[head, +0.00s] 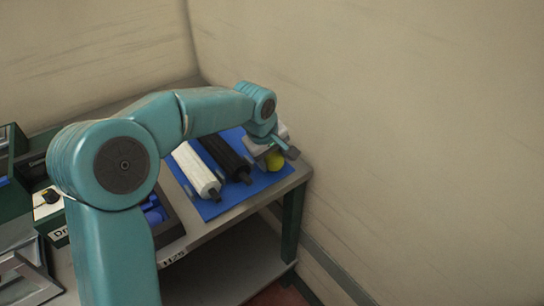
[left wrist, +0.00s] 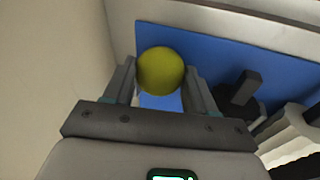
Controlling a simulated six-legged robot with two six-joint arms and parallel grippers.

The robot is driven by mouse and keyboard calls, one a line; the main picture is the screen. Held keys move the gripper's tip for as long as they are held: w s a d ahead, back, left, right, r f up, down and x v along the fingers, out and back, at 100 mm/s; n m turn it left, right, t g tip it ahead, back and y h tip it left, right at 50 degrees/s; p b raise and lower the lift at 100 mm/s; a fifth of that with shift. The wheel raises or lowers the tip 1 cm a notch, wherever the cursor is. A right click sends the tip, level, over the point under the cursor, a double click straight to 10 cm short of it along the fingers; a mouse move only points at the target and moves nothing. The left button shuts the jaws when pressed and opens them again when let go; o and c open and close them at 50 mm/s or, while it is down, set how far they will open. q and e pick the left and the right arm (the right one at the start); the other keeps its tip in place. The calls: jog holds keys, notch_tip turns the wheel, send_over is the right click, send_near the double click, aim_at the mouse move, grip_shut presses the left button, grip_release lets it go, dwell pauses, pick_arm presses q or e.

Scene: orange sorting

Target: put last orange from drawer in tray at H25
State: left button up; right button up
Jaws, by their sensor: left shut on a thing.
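A round yellow-green fruit (head: 275,161), the only orange-like thing I see, is at my left gripper (head: 279,152) over the right end of the blue mat. In the left wrist view the fruit (left wrist: 160,70) sits between the two fingers of my left gripper (left wrist: 158,82), which is shut on it. I cannot tell if it touches the mat. A dark tray (head: 176,229) with blue things in it stands at the table's front edge, behind the label H25 (head: 173,257). My left arm hides part of this tray. My right gripper is not in view.
A white roller (head: 195,171) and a black roller (head: 224,156) lie on the blue mat (head: 222,207), left of my gripper. They also show at right in the left wrist view. A wall stands close behind and to the right. Dark green containers (head: 12,185) are at the left.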

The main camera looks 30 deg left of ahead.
pick_arm(q)
jog(key=shift+f, duration=0.15)
jog(key=o, duration=1.1)
